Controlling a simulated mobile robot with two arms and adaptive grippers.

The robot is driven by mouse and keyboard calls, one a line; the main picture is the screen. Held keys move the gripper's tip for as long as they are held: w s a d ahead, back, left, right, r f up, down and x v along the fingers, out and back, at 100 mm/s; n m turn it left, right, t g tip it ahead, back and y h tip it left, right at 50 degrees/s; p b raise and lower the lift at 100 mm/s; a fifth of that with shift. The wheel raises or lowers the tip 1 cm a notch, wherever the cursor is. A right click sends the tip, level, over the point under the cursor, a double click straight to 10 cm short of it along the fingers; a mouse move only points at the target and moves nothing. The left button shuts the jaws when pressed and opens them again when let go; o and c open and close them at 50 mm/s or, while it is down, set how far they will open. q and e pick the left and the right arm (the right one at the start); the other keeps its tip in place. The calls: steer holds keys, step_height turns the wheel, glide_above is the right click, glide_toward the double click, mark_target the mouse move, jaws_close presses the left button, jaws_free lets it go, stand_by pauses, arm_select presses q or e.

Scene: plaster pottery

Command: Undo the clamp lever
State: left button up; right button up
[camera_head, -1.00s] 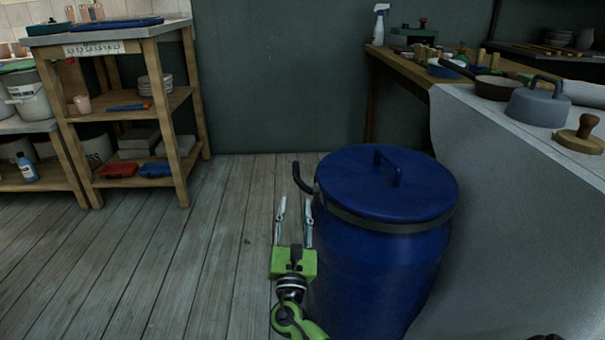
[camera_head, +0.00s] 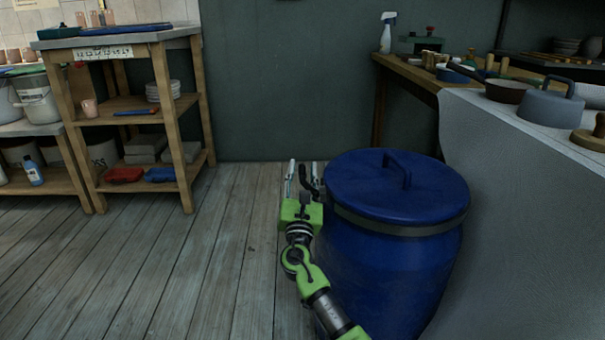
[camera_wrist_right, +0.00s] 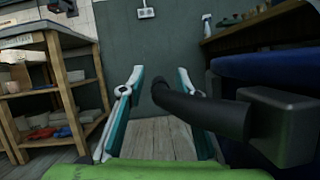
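A blue barrel (camera_head: 395,260) stands on the floor with a blue lid (camera_head: 380,183) and a dark clamp band (camera_head: 400,226) around its rim. The black clamp lever (camera_head: 309,187) sticks out at the barrel's left side, partly hidden by my right gripper (camera_head: 303,166). In the wrist view the lever (camera_wrist_right: 205,110) runs from a dark block (camera_wrist_right: 280,118) on the right and bends away from the camera. Its end appears between the open fingers of my right gripper (camera_wrist_right: 160,70), closer to the right finger. I cannot tell whether they touch. My left gripper is out of view.
A grey-covered workbench (camera_head: 510,220) stands close on the barrel's right, with pots and tools on top. A wooden shelf (camera_head: 165,110) stands at the left. The floor (camera_head: 215,250) between shelf and barrel is clear.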

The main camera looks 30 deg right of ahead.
jaws_close()
steer(key=shift+a+n+t+y, duration=0.5)
steer(key=shift+n+y, duration=0.1)
steer(key=shift+y, duration=0.2)
steer(key=shift+w+a+n+t+y, duration=0.1)
steer(key=shift+a+n+t+y, duration=0.4)
steer(key=shift+y, duration=0.4)
steer(key=shift+w+a+n+t+y, duration=0.1)
steer(key=shift+a+n+t+y, duration=0.4)
steer(key=shift+y, duration=0.4)
jaws_free()
steer(key=shift+s, duration=0.1)
steer(key=v, duration=1.2)
steer(key=shift+r, duration=0.1)
